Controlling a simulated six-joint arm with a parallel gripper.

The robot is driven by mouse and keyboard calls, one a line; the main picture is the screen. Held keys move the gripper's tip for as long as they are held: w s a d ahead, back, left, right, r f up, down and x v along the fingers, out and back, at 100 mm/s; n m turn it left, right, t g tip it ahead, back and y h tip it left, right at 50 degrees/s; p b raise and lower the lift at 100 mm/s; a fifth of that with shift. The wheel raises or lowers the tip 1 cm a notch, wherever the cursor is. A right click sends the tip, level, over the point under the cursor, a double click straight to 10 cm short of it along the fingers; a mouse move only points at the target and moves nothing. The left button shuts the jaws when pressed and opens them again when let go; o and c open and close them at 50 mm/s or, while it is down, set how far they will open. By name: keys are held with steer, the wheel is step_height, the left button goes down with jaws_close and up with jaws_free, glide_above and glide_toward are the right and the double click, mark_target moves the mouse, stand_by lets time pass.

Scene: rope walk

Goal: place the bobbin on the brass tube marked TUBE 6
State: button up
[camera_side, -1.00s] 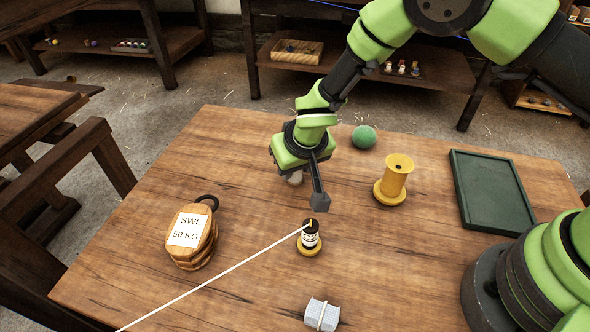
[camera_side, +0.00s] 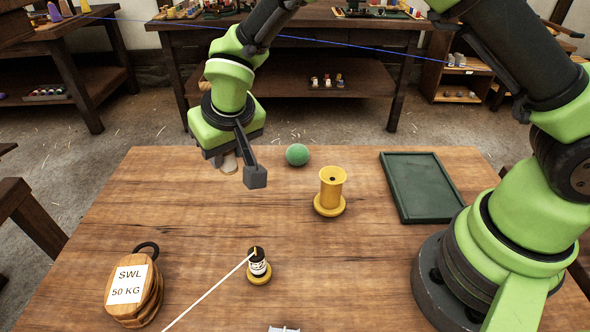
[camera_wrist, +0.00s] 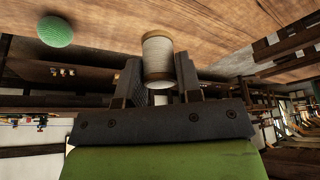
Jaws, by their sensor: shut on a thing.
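The bobbin (camera_wrist: 158,55), cream thread between brown wooden ends, is held between both jaws of my gripper (camera_wrist: 158,75) in the wrist view. In the side view my gripper (camera_side: 241,171) is at the far left part of the table, and the bobbin (camera_side: 229,162) shows partly behind the near finger. A small black cylinder (camera_side: 258,264) with a white label stands on a round yellow base nearer the camera. A yellow spool-shaped piece (camera_side: 331,188) with a hole in its top stands upright right of my gripper. I cannot read TUBE 6 on anything.
A green ball (camera_side: 297,154) lies near the far edge and also shows in the wrist view (camera_wrist: 55,31). A green tray (camera_side: 421,188) is at the right. A wooden block marked SWL 50 KG (camera_side: 132,287) is front left. A white cord (camera_side: 208,290) runs from the black cylinder.

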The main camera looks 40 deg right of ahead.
steer(key=s+d+r+m+g+h, duration=0.1)
steer(key=s+d+r+m+h, duration=0.2)
steer(key=s+d+r+m, duration=0.3)
steer(key=r+m+g+h, duration=0.1)
steer(key=r+m+g, duration=0.15)
steer(key=m, duration=0.65)
glide_above(337, 169)
steer(key=a, duration=0.2)
steer(key=f, duration=0.5)
steer(key=shift+s+d, duration=0.15)
steer(key=shift+s, duration=0.1)
steer(key=shift+f, duration=2.2)
steer(key=shift+f, duration=0.2)
steer(key=o, duration=0.9)
steer(key=shift+w+r, duration=0.1)
steer(key=shift+r, duration=0.05)
